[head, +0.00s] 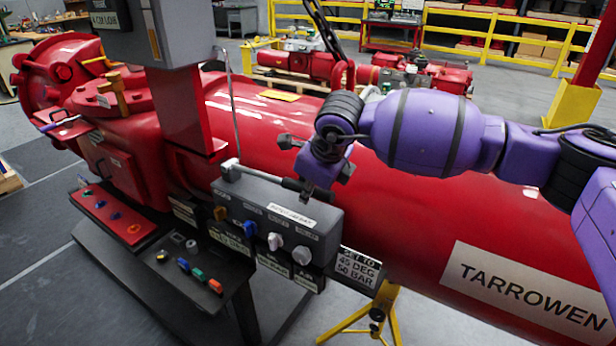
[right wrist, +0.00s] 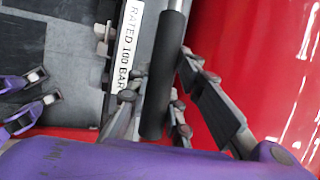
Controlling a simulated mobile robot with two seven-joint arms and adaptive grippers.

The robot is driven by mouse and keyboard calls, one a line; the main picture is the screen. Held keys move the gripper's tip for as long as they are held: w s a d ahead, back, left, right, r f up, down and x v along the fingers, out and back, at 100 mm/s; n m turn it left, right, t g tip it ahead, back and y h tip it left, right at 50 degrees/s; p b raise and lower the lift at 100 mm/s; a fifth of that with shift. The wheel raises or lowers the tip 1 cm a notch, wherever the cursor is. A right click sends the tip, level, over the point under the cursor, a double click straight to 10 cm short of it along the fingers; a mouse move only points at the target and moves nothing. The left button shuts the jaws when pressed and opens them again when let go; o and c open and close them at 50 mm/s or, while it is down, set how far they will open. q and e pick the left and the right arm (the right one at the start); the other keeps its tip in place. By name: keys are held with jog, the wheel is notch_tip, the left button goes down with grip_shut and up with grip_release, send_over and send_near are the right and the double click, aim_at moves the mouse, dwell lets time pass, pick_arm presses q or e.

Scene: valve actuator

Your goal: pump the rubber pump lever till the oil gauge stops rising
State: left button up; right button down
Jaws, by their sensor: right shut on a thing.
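The pump lever has a bare silver rod and a black rubber grip (head: 292,184). It lies across the top of the grey control box (head: 262,207). My right gripper (head: 312,188) is around the grip's right end, shut on it. In the right wrist view the black grip (right wrist: 157,105) runs between the fingers of the right gripper (right wrist: 155,112). Two purple fingers with grey tips, those of my left gripper (right wrist: 45,86), show apart and empty at that view's left edge. I cannot make out the oil gauge.
A large red cylinder (head: 400,225) lies close behind the lever. A grey cabinet (head: 185,32) stands on a red post at upper left.

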jog(key=c, duration=1.5)
grip_release()
jog(key=shift+f, duration=0.15)
jog(key=shift+c, duration=0.2)
jog(key=v, duration=1.2)
